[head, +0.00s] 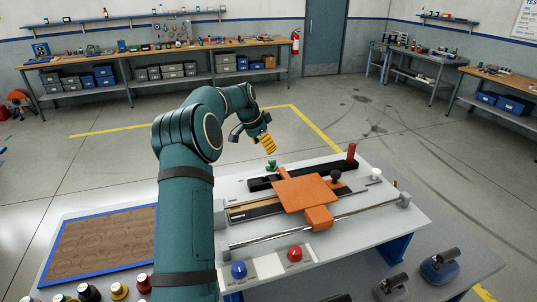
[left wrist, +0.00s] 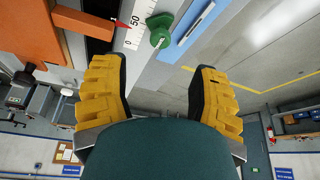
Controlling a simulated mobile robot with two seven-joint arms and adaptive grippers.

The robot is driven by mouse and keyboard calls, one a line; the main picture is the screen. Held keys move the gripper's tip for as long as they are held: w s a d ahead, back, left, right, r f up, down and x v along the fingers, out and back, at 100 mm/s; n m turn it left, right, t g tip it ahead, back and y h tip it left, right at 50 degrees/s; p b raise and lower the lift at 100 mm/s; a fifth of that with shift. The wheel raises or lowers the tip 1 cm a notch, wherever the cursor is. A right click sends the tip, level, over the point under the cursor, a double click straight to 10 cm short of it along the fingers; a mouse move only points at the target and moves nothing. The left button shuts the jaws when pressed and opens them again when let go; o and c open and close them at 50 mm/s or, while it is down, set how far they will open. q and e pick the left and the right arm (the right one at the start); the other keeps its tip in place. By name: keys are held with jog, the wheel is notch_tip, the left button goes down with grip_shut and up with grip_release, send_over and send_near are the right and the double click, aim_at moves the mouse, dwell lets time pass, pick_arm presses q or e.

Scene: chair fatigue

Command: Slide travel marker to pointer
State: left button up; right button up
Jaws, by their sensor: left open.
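The green travel marker (head: 271,164) stands at the far left end of the test rig, beside a white printed scale. In the left wrist view the green marker (left wrist: 160,30) sits on the edge of the scale (left wrist: 134,25), near the printed 0 and 50. A small red pointer (left wrist: 120,24) lies on the opposite side of the scale, apart from the marker. My left gripper (head: 265,141) is open, above and behind the marker; in the left wrist view its yellow fingers (left wrist: 158,75) are apart with nothing between them. My right gripper is out of view.
An orange carriage plate (head: 305,192) sits on the rig beside the marker. A red post (head: 351,152), a black knob (head: 336,176) and a steel rod rise or run nearby. Blue (head: 239,270) and red (head: 295,254) buttons are at the front. A brown mat (head: 105,243) lies left.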

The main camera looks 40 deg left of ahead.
pick_arm(q)
jog(key=shift+v, duration=1.35)
jog(key=shift+f, duration=0.15)
